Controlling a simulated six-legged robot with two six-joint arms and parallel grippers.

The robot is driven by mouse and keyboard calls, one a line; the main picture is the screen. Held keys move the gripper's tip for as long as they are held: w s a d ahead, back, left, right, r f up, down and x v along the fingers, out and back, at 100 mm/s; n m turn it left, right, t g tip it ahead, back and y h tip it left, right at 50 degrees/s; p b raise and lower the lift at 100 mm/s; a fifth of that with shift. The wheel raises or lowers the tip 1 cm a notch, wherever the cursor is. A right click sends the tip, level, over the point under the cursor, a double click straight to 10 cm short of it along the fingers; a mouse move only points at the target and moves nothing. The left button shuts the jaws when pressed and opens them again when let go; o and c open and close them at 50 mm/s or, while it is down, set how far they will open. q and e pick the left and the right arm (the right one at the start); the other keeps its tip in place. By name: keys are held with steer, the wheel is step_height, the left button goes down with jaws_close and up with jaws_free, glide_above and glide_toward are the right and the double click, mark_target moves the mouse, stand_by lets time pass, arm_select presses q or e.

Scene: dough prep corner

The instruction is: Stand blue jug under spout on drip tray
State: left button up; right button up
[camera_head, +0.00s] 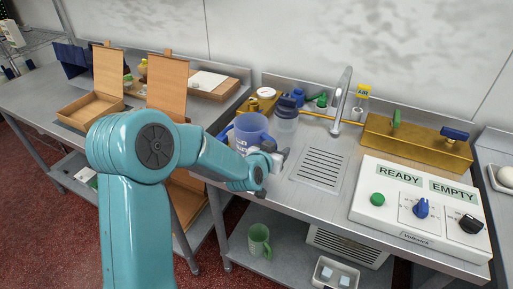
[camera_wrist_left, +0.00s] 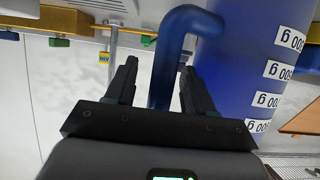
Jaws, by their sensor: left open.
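The blue jug (camera_head: 251,130) stands on the steel counter, left of the slotted drip tray (camera_head: 318,168). The curved metal spout (camera_head: 342,92) rises behind the tray. My left gripper (camera_head: 279,158) is at the jug's right side, partly hiding it. In the left wrist view the jug (camera_wrist_left: 245,75) shows white gram marks and its blue handle (camera_wrist_left: 165,62). The open fingers of the left gripper (camera_wrist_left: 158,80) lie on either side of the handle; whether they touch it is unclear. My right gripper is out of view.
A brass block (camera_head: 417,142) with green and blue handles is behind the tray's right side. A white control box (camera_head: 420,208) stands front right. The drip tray is bare. A green mug (camera_head: 259,241) is on the lower shelf.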

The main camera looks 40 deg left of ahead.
arm_select(q)
jaws_close()
